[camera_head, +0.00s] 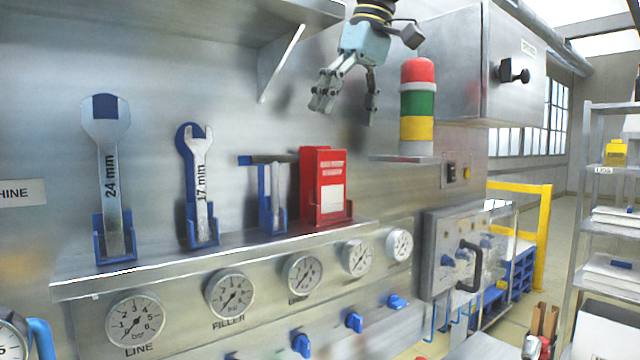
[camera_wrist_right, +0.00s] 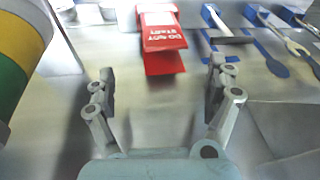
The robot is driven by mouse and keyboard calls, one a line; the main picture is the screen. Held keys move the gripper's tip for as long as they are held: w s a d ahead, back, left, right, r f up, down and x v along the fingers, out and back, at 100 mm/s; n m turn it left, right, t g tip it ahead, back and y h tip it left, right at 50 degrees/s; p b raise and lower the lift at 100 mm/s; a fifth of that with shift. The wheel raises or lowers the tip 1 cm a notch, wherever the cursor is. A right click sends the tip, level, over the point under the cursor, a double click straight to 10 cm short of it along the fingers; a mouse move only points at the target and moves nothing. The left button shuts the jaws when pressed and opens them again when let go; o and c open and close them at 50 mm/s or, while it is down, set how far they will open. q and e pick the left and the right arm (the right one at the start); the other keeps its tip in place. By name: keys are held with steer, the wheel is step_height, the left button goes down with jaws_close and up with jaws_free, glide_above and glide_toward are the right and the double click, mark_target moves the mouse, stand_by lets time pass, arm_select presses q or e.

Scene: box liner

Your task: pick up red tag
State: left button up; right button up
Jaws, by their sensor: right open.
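The red tag (camera_head: 325,184) stands upright in a red holder (camera_head: 334,218) at the right end of the metal shelf. In the right wrist view the red tag (camera_wrist_right: 162,38) shows white lettering that reads "DO NOT START", ahead of and between the fingers. My right gripper (camera_head: 345,105) is open and empty, above the tag and a little to its right, apart from it. Its two fingers also show in the right wrist view (camera_wrist_right: 158,90). My left gripper is in neither view.
A 24 mm wrench (camera_head: 107,180), a 17 mm wrench (camera_head: 200,185) and a hammer-like tool (camera_head: 270,190) stand in blue holders left of the tag. A signal tower (camera_head: 417,105) on a bracket and a metal box (camera_head: 485,65) are close right of my gripper. Gauges (camera_head: 230,293) line the panel below.

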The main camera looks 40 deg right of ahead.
mark_target(331, 159)
steer(key=x, duration=0.2)
steer(key=p+x, duration=0.1)
steer(key=x, duration=0.2)
steer(key=a+p+x, duration=0.1)
steer(key=x, duration=0.2)
steer(key=shift+s+f, duration=0.1)
steer(key=shift+s, duration=0.05)
steer(key=shift+d+f, duration=0.1)
steer(key=shift+f, duration=0.15)
steer(key=c, duration=1)
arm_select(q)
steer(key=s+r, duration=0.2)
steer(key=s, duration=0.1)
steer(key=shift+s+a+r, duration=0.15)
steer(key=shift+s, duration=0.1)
arm_select(e)
steer(key=shift+c, duration=0.4)
